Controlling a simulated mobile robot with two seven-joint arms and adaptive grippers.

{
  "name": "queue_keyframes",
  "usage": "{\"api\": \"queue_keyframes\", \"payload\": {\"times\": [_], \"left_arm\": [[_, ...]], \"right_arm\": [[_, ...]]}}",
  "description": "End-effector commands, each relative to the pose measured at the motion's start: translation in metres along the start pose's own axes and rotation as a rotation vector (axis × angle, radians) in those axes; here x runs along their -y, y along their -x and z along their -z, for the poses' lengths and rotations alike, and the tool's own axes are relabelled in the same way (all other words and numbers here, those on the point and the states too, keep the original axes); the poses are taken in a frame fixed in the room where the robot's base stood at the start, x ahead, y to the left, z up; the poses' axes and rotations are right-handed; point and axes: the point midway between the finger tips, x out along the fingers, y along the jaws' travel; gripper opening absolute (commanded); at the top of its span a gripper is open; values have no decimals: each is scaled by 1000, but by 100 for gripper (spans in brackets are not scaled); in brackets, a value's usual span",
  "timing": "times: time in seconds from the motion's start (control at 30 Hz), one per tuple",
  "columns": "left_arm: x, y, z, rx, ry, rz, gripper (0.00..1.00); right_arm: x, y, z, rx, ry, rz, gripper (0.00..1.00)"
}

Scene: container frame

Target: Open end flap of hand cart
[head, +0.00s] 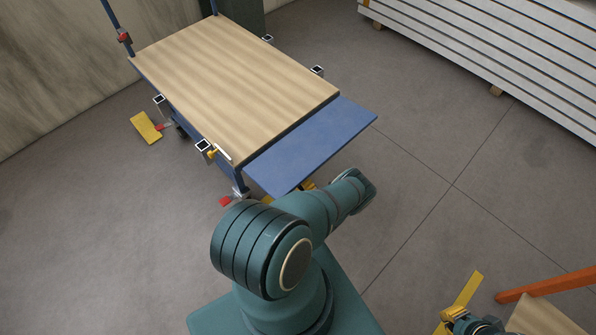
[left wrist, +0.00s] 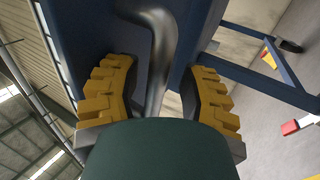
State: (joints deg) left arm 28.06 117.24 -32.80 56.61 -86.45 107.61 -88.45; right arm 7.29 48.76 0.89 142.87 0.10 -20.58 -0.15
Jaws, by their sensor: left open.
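The hand cart has a wooden deck (head: 235,85) and a blue end flap (head: 312,145) at its near right end. The flap sticks outward from the deck edge like a shelf, with a narrow dark gap between them. My left gripper (left wrist: 160,70) is open, its yellow fingers on either side of a bent grey metal bar (left wrist: 158,75) in front of a blue panel (left wrist: 120,30). Contact with the bar is unclear. In the head view only bits of yellow show by the flap's near edge; my arm and the flap hide the rest. My right gripper (head: 460,310) is low at the bottom right, partly cut off.
A stack of long pale panels (head: 490,50) lies at the top right. An orange beam (head: 548,284) and a wooden piece (head: 545,315) are at the bottom right. A yellow plate (head: 146,127) is left of the cart. The concrete floor right of the flap is clear.

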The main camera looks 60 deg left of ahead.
Motion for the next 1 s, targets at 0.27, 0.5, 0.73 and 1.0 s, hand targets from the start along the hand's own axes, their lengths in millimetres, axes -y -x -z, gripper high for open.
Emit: {"api": "queue_keyframes", "payload": {"times": [0.27,0.5,0.73,1.0], "left_arm": [[-30,-15,-1,0,0,-3,48],[-62,-30,-2,0,2,-3,48],[-82,-40,-1,1,3,-2,48],[-87,-42,-1,0,3,-2,48]], "right_arm": [[0,0,0,0,0,0,0],[0,0,0,0,0,0,0],[0,0,0,0,0,0,0],[0,0,0,0,0,0,0]]}}
